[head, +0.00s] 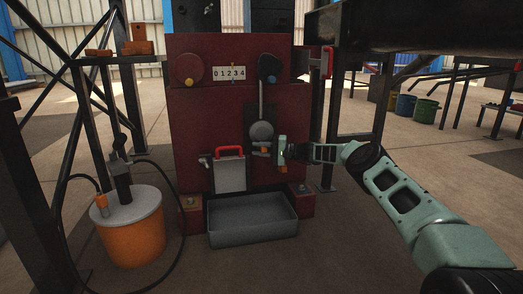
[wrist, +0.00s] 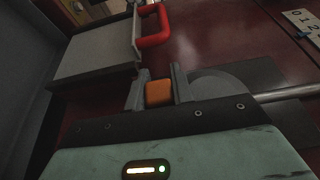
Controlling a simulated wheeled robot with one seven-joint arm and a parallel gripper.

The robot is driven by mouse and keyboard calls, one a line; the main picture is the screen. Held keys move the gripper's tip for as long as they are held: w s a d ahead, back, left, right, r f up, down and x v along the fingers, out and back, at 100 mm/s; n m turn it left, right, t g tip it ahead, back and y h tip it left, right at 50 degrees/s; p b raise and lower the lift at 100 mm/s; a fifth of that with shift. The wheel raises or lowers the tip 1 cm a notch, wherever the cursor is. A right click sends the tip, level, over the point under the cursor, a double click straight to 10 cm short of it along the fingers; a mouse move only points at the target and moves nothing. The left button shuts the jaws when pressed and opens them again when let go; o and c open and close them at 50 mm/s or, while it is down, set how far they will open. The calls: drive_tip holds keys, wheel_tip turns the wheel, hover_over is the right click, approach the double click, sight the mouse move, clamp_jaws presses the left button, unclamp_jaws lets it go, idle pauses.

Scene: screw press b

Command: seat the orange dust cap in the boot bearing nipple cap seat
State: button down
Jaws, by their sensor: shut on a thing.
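The orange dust cap (wrist: 159,93) is between the two fingers of my gripper (wrist: 159,84) in the wrist view. The fingers are shut on it. In the head view my gripper (head: 265,149) is at the front of the dark red press (head: 220,120), just below a grey round part (head: 261,131). A small orange spot shows at its fingers there. I cannot make out the boot bearing nipple cap seat in either view. I cannot tell whether the cap touches the press.
A grey panel with a red handle (head: 229,150) is left of my gripper; the handle also shows in the wrist view (wrist: 155,28). A grey tray (head: 252,232) is below. An orange drum (head: 133,237) with a hose stands left. Floor at the right is partly clear.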

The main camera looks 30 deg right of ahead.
drive_tip(key=c, duration=1.1)
unclamp_jaws()
drive_tip(key=shift+p+v, duration=4.55)
drive_tip(key=shift+v, duration=4.15)
drive_tip(key=shift+a, duration=0.1)
drive_tip(key=shift+s, duration=0.1)
